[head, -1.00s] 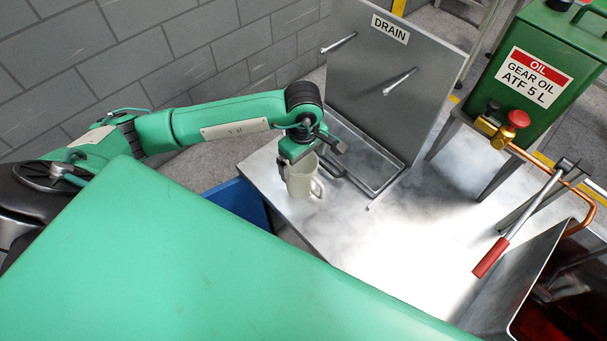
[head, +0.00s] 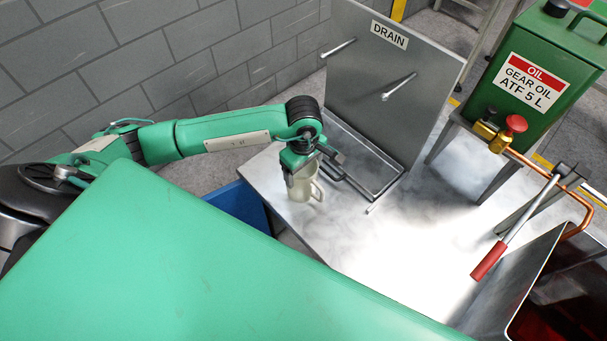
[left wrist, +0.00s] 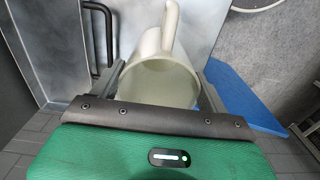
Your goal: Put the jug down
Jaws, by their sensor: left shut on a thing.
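The cream-coloured jug (head: 301,189) is upright at the left side of the metal table (head: 400,235), its handle toward the right. I cannot tell whether its base touches the tabletop. My left gripper (head: 303,172) comes down over the jug from above and is shut on it. In the left wrist view the jug (left wrist: 165,80) sits between the two fingers (left wrist: 163,85), with its open mouth and handle showing. My right gripper is not in view.
A drain rack (head: 385,90) with two pegs and a tray (head: 365,160) stands just behind the jug. A green oil tank (head: 530,70) with a red-knobbed valve and a red-handled lever (head: 489,260) are at the right. A blue bin (head: 238,203) is left of the table. The table's middle is clear.

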